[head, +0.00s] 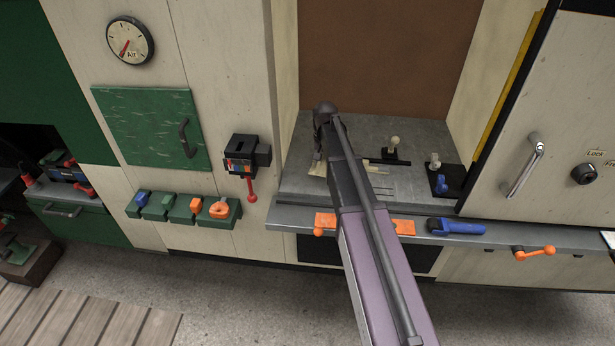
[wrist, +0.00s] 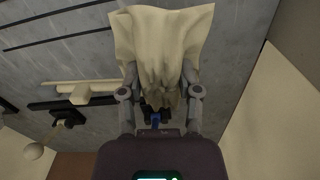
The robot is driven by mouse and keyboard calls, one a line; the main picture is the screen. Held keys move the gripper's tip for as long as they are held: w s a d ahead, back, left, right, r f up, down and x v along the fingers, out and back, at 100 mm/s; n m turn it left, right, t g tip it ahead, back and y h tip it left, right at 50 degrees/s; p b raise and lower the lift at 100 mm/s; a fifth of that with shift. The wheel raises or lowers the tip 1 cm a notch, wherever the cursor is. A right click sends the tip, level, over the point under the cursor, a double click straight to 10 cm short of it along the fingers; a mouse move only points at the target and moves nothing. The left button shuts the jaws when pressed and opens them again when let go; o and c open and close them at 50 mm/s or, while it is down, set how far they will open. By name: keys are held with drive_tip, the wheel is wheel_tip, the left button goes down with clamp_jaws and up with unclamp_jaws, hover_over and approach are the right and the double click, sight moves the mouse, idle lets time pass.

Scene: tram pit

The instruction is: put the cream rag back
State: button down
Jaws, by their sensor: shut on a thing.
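The cream rag (wrist: 165,45) hangs bunched between the fingers of my gripper (wrist: 160,95) in the wrist view. The gripper is shut on it, and the rag spreads out beyond the fingertips over a grey slotted surface. In the head view my arm reaches into the alcove and hides the gripper. A small cream edge of the rag (head: 318,168) shows beside the arm there. I cannot tell whether the rag touches the surface.
The grey alcove counter (head: 300,190) has dark slots and black fittings with pale knobs (head: 394,142). A blue-handled tool (head: 455,227) and orange clamps (head: 403,227) sit along the front ledge. A white door with a handle (head: 525,165) stands at right.

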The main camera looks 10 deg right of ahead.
drive_tip(key=shift+n, duration=0.6)
drive_tip(key=s+a, duration=0.1)
drive_tip(key=s, duration=0.3)
drive_tip(key=s+a+f, duration=0.1)
drive_tip(key=s+a, duration=0.1)
drive_tip(key=s, duration=0.2)
drive_tip(key=s+a+b, duration=0.1)
drive_tip(key=s, duration=0.3)
drive_tip(key=shift+s+a+f, duration=0.15)
drive_tip(key=shift+a, duration=0.1)
drive_tip(key=b, duration=0.1)
hover_over(308, 175)
drive_tip(key=s, duration=0.3)
drive_tip(key=shift+w+a+f, duration=0.1)
drive_tip(key=shift+w+f, duration=0.15)
drive_tip(key=shift+f, duration=0.35)
drive_tip(key=shift+w, duration=0.1)
drive_tip(key=shift+w, duration=0.25)
drive_tip(key=shift+w+f+b, duration=0.15)
drive_tip(key=shift+w+b, duration=0.15)
drive_tip(key=shift+w, duration=0.85)
wheel_tip(308, 175, down, 2)
drive_tip(key=shift+s+b, duration=0.15)
drive_tip(key=shift+b, duration=0.8)
drive_tip(key=shift+f+b, duration=0.6)
